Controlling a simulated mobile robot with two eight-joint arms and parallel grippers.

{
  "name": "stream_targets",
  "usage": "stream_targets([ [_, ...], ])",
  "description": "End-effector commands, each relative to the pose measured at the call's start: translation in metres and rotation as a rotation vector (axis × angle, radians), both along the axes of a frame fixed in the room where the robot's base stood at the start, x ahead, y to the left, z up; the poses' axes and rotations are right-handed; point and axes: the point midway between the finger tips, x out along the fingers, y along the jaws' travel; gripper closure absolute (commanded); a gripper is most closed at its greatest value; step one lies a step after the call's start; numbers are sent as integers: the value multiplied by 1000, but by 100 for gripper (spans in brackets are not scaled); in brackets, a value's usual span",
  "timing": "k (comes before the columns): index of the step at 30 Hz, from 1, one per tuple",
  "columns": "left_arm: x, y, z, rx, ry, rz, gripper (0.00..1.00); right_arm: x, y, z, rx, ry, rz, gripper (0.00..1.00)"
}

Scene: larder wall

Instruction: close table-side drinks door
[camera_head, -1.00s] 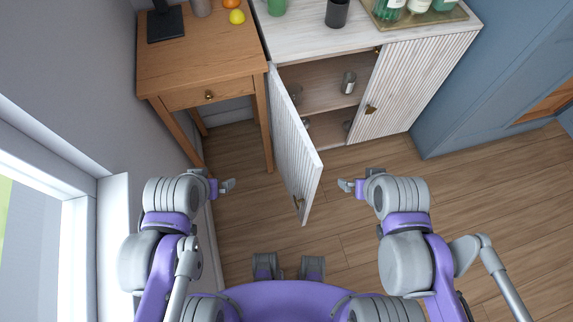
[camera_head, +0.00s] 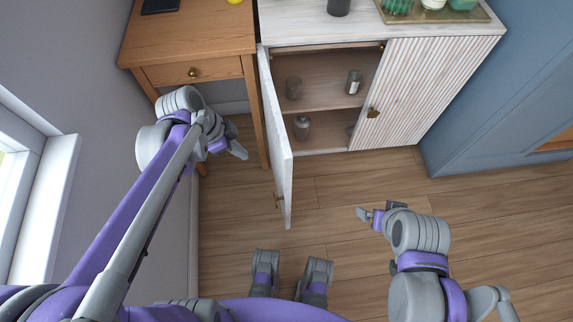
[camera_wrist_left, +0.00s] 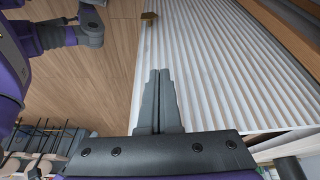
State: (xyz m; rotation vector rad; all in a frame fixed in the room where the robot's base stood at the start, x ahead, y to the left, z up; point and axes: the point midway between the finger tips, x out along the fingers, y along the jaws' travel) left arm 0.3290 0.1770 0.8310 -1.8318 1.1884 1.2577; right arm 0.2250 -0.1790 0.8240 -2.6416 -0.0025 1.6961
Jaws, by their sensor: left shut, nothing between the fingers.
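The table-side drinks door (camera_head: 274,120) of the white cabinet stands wide open, swung out toward me and seen nearly edge-on. Its handle (camera_head: 278,201) is near the free edge. My left gripper (camera_head: 240,152) is shut and empty, left of the door, on its outer-face side. In the left wrist view the shut fingers (camera_wrist_left: 159,85) point along the ribbed outer face (camera_wrist_left: 215,70), with the handle (camera_wrist_left: 149,17) beyond them. I cannot tell whether they touch it. My right gripper (camera_head: 367,216) is right of the door, over the floor; its finger gap is unclear.
The wooden table (camera_head: 200,40) with a drawer stands left of the cabinet, close to my left arm. The cabinet's other door (camera_head: 410,90) is closed. Jars (camera_head: 302,127) stand on the inner shelves. Bottles stand on a tray (camera_head: 480,14) on top. Floor in front is clear.

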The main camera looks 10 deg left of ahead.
Motion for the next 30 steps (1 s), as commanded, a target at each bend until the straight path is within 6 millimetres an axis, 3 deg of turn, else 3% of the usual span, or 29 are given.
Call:
stream_targets([
  [8,6,-6,-21,-8,-7,-39,100,0,0,-7,0,2,0,0],
  [20,17,-35,-100,-6,-6,-36,100,-1,0,-31,0,10,0,0],
  [24,25,-56,-96,-7,-7,-38,100,-1,0,-30,0,10,0,0],
  [30,31,-69,-96,-6,-7,-36,100,-1,0,-30,0,10,0,0],
])
